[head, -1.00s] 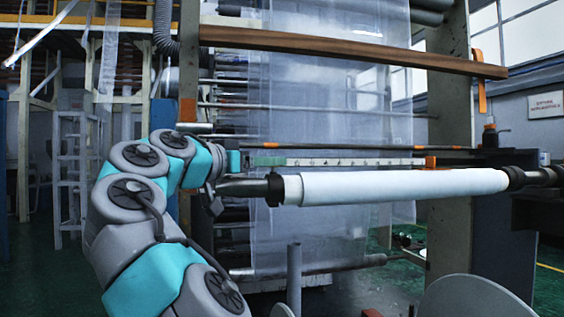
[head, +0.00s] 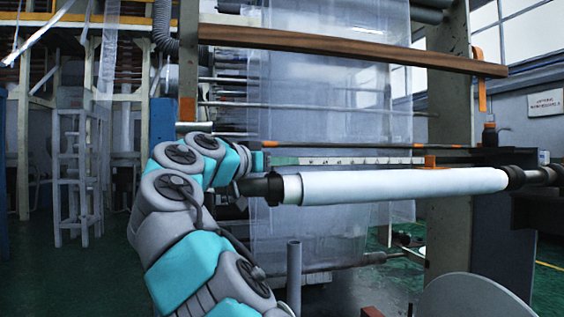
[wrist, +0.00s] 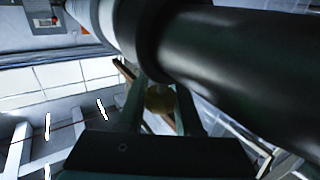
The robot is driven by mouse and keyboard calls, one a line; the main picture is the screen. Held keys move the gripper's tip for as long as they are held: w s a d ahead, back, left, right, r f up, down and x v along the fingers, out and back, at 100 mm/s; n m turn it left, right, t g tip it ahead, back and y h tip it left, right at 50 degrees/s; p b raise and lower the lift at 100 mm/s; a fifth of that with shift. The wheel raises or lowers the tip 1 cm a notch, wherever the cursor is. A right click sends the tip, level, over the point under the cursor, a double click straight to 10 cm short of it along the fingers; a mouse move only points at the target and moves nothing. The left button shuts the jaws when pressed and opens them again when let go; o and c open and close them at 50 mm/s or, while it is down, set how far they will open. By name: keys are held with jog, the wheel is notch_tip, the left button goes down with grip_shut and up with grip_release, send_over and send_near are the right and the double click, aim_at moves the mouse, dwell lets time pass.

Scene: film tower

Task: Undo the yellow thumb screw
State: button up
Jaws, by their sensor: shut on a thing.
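In the wrist view, my gripper (wrist: 160,92) reaches up from below to the underside of a dark shaft and collar. Its two fingers stand either side of a small, round, dull yellow thumb screw (wrist: 160,99) and are shut on it. The screw is in shadow, and its thread is hidden. The black collar (wrist: 138,40) sits just above the fingertips. In the head view, the collar (head: 275,188) is at the left end of the white roll (head: 400,186). My arm hides the gripper and the screw there.
The dark shaft (wrist: 240,65) fills the upper right of the wrist view, close above my gripper. A wooden beam (head: 350,50) crosses above the roll, with clear film (head: 310,110) hanging behind. A grey post (head: 294,275) and pale disc (head: 470,300) stand in front.

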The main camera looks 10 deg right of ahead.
grip_shut()
jog(key=shift+f+n+t+y+b, duration=0.15)
jog(key=shift+n+t+y+b, duration=0.15)
jog(key=shift+b, duration=0.45)
